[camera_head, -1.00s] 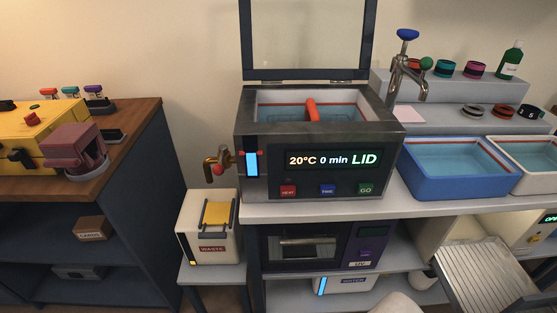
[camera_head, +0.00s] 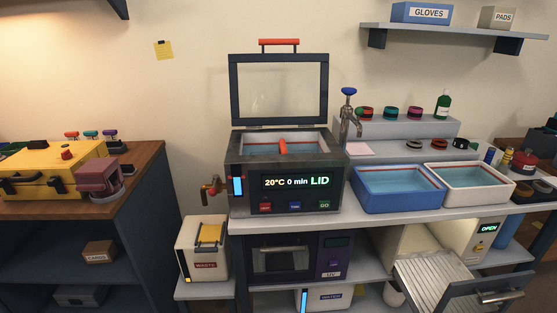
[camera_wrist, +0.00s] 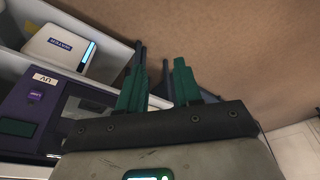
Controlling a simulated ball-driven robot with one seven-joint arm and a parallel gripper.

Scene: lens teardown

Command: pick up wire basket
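The wire basket itself is hard to make out. A red-orange handle bar (camera_head: 282,146), which looks like its handle, sticks up from the water of the open bath (camera_head: 240,172) in the head view. The bath's display reads 20°C, 0 min, LID, and its glass lid (camera_head: 279,90) stands upright behind it. My gripper (camera_wrist: 160,70) shows only in the wrist view. Its two green fingers are apart with nothing between them. It is low, over brown floor beside the lower shelf, away from the bath.
A brass tap (camera_head: 211,188) sticks out left of the bath. A blue tub (camera_head: 398,204) and a white tub stand to its right, behind them a faucet (camera_head: 348,115). The UV unit (camera_wrist: 35,105) is close left in the wrist view.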

